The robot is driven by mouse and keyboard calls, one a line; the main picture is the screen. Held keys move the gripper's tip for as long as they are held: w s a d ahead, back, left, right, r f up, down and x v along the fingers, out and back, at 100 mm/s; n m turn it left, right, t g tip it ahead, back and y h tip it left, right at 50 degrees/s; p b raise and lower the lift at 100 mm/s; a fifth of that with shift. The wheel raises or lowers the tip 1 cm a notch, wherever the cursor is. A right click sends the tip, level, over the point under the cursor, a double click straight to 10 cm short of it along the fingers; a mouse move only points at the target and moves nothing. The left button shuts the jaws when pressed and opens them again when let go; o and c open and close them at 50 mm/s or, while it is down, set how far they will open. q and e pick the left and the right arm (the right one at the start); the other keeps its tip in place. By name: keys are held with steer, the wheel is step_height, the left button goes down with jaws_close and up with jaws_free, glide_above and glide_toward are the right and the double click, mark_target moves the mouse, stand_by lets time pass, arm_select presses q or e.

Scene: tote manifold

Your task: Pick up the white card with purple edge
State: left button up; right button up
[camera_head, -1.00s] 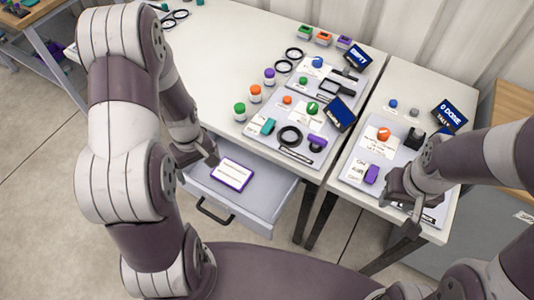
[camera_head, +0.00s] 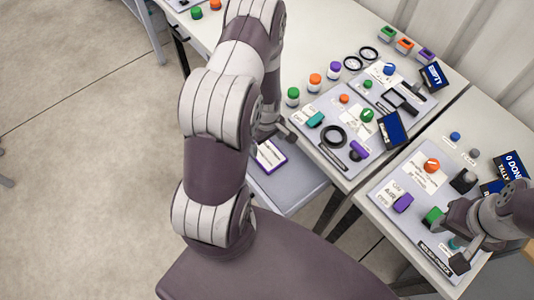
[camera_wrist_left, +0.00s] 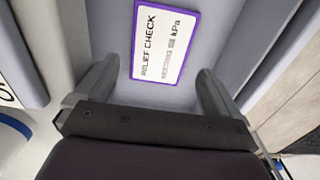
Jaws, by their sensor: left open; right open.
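The white card with purple edge (camera_head: 269,156) lies flat in the open grey drawer, partly covered by my left arm in the head view. My left gripper (camera_wrist_left: 158,85) is open, with one finger on either side of the card's near end. Whether the fingers are level with the card cannot be told. My right gripper (camera_head: 465,258) is open and empty over the right-hand board.
The drawer (camera_head: 290,187) is pulled out below the table. A grey board (camera_head: 335,170) carries a black ring, green and purple parts and a sign. Another board (camera_head: 385,205) lies to the right.

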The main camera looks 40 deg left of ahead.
mark_target(267, 153)
arm_select(q)
step_height(267, 153, down, 6)
steer(key=shift+f, duration=0.1)
steer(key=c, duration=0.7)
